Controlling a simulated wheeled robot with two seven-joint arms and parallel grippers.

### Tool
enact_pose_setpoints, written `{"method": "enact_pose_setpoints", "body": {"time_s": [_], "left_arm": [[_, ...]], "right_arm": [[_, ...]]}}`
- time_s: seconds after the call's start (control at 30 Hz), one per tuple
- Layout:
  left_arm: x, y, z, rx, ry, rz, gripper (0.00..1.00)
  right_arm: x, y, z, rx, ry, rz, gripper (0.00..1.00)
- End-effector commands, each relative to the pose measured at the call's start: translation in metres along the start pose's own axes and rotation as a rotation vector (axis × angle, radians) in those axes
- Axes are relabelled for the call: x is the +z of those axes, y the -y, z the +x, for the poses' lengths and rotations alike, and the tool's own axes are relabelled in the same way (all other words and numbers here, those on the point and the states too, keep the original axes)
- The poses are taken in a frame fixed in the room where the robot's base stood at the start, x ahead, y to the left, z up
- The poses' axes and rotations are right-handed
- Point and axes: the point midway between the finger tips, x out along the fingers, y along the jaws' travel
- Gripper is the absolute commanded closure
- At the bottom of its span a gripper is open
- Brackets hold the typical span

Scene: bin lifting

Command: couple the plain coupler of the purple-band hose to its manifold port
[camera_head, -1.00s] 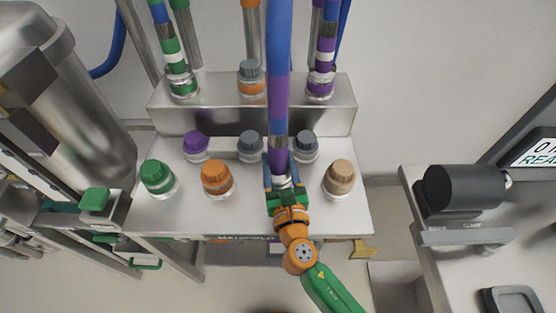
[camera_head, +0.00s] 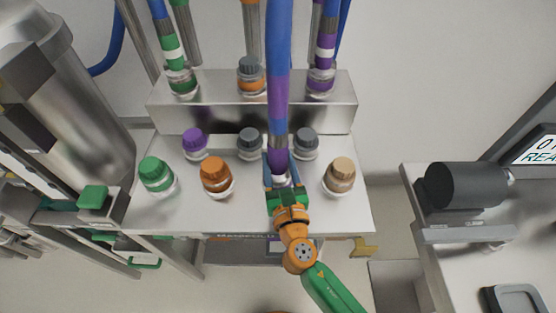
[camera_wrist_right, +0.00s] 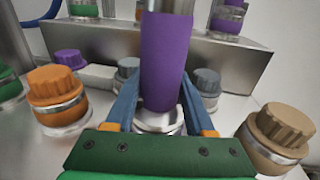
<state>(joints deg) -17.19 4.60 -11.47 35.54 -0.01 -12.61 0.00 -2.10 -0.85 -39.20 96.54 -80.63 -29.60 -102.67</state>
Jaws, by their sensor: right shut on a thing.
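The purple-band hose (camera_head: 278,60) is blue with a purple band and comes down from the top of the head view. Its purple coupler (camera_head: 279,158) has a grey collar above and a bright metal ring at its lower end. My right gripper (camera_head: 281,182) is shut on the coupler, its blue fingers on either side of it; the wrist view shows the coupler (camera_wrist_right: 166,60) upright between them. The metal ring (camera_wrist_right: 158,122) is low over the manifold top (camera_head: 225,215). Gripper and coupler hide the port beneath, so I cannot tell whether they touch. My left gripper is out of view.
Purple (camera_head: 194,142), orange (camera_head: 216,174), green (camera_head: 156,173) and tan (camera_head: 340,174) caps surround the coupler, with two grey ones behind. A second hose with purple and white bands (camera_head: 323,60) stands on the back ledge (camera_head: 250,116). A black cylinder (camera_head: 464,186) is at right.

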Motion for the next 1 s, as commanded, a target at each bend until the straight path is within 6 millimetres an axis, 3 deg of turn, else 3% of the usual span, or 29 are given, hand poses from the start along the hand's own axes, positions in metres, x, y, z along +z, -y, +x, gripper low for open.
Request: {"method": "enact_pose_setpoints", "body": {"time_s": [0.17,0.2,0.3,0.63,0.9,1.0], "left_arm": [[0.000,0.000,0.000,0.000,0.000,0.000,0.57],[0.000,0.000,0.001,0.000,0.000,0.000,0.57],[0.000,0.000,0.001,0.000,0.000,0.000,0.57],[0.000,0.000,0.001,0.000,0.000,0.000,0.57],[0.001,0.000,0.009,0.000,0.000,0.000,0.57],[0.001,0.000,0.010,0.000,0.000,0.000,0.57]], "right_arm": [[-0.002,0.000,0.000,0.000,-0.004,0.000,1.00],[-0.002,0.000,0.000,0.000,-0.004,0.000,0.38],[-0.002,0.000,0.000,0.000,-0.004,0.000,0.11],[-0.003,0.000,-0.005,0.000,-0.005,-0.001,0.11],[-0.005,0.000,-0.059,0.001,-0.006,0.000,0.11],[-0.003,0.000,-0.069,0.001,-0.005,0.000,0.11]]}}
